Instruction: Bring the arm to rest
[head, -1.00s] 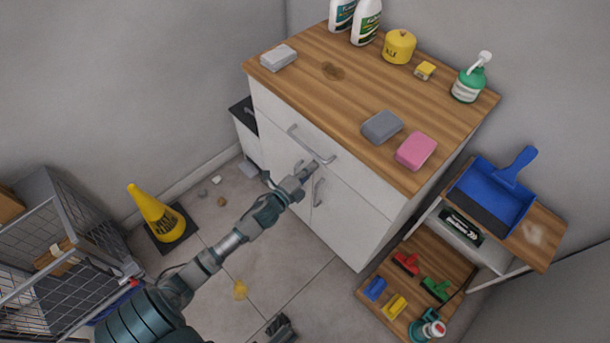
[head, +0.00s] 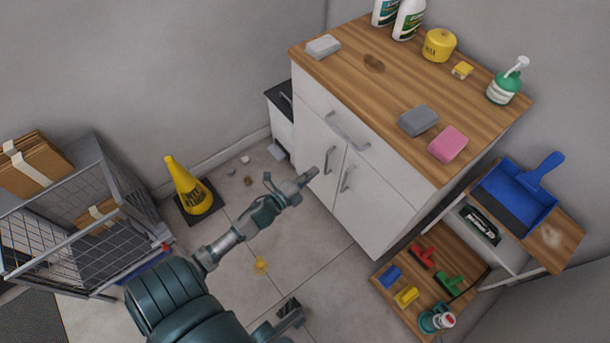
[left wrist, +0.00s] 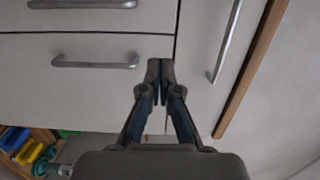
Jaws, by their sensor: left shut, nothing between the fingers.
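My left arm comes in from the lower left of the head view. Its gripper (head: 311,175) is shut and empty, in front of the white cabinet's (head: 378,205) doors. In the left wrist view the two fingertips of the gripper (left wrist: 160,69) meet, with nothing between them. Behind them are the cabinet's pale fronts and a bar handle (left wrist: 95,62). The cabinet's drawer and doors look closed. I cannot tell the exact gap between fingertips and cabinet.
A wet-floor cone (head: 187,188) and a wire cart (head: 75,225) stand left of the arm. Low shelves with a blue dustpan (head: 515,195) stand right. Sponges, bottles and a yellow tin (head: 439,45) sit on the wooden top (head: 345,85). Tiled floor around the forearm is mostly open.

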